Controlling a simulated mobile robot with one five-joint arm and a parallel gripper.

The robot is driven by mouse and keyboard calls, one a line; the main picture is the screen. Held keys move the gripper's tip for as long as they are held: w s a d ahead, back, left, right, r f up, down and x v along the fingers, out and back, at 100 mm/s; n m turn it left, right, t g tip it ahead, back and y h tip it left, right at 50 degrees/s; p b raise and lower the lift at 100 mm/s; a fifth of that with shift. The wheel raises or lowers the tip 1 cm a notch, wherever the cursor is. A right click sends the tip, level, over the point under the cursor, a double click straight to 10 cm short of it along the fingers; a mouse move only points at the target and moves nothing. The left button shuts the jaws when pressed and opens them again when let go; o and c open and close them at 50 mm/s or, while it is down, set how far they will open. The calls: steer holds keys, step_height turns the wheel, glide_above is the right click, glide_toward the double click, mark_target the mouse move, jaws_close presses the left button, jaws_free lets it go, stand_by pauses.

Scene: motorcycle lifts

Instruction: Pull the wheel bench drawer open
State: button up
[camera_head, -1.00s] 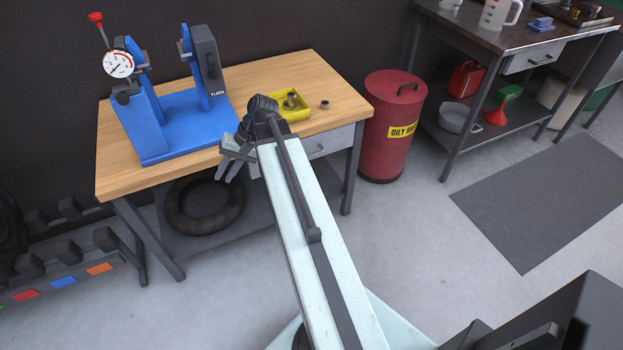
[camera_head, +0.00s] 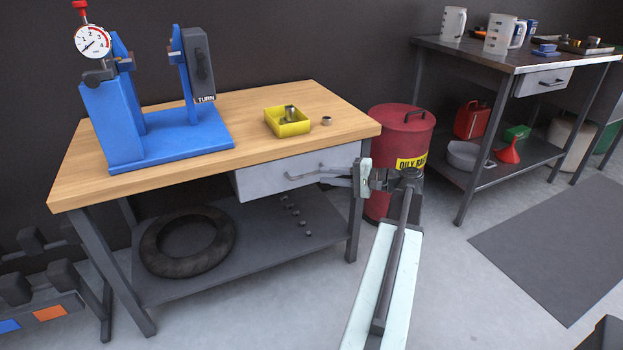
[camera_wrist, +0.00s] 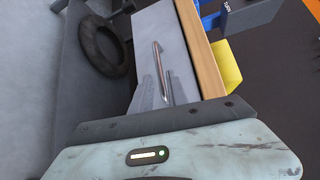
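The wheel bench drawer (camera_head: 270,178) is a light grey front under the right part of the wooden bench top. Its bar handle (camera_head: 300,177) runs across the front and also shows in the wrist view (camera_wrist: 159,62). My gripper (camera_head: 336,176) is at the right end of the handle, pointing left along the drawer front. In the wrist view the fingers (camera_wrist: 168,88) are spread, with the handle's near end between them. I cannot tell whether either finger touches it. The drawer looks shut or nearly so.
The wheel bench (camera_head: 150,180) carries a blue wheel stand (camera_head: 110,125) and a yellow bin (camera_head: 288,122). A tyre (camera_head: 188,242) lies on its lower shelf. A red oily-rag bin (camera_head: 400,130) stands close behind my gripper. Floor in front is clear.

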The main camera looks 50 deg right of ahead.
mark_target(310, 175)
steer(key=x, duration=0.6)
steer(key=shift+w+f+b, duration=0.1)
steer(key=shift+b, duration=0.3)
steer(key=shift+c, duration=0.3)
jaws_close()
stand_by(0.5)
